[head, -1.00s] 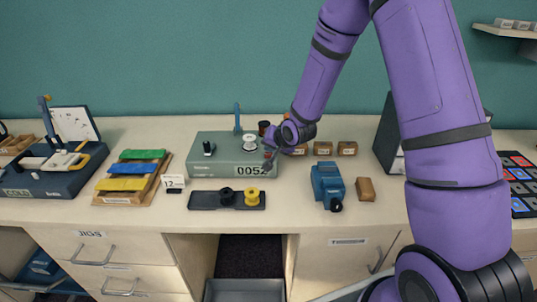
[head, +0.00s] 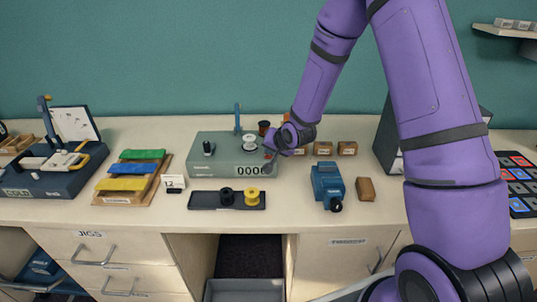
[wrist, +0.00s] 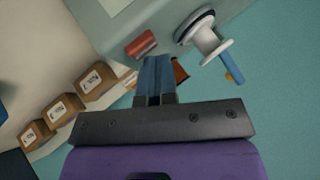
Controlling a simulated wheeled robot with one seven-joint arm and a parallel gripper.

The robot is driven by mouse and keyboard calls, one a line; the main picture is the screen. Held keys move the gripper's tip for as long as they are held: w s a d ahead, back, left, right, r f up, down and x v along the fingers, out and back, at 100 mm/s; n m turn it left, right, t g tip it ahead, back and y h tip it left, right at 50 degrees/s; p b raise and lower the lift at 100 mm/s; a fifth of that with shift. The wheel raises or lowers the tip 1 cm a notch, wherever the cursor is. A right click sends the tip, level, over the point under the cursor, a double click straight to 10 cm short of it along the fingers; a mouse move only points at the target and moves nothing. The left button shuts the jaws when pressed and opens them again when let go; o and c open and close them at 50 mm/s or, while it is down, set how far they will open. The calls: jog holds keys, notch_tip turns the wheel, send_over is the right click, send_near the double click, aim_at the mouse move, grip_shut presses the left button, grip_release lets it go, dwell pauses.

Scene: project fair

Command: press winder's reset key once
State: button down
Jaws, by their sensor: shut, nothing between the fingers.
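The winder (head: 220,148) is a grey-green box on the bench with a white spool, a black knob and a blue lever on top. Its front counter (head: 251,170) shows zeros, the last digit partly covered by my gripper. The red reset key (wrist: 140,43) lies just beyond my fingertips in the wrist view. My gripper (head: 269,158) is shut and empty at the winder's right end. In the wrist view, its blue fingers (wrist: 154,68) point at the key; I cannot tell whether they touch it.
A black tray (head: 200,206) with a black and a yellow spool lies in front of the winder. A blue device (head: 328,186) and a brown block (head: 366,189) stand to the right. Small labelled boxes (head: 347,148) sit behind. Bare bench lies between.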

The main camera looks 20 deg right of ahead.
jog(key=shift+r, duration=0.9)
jog(key=shift+r, duration=2.5)
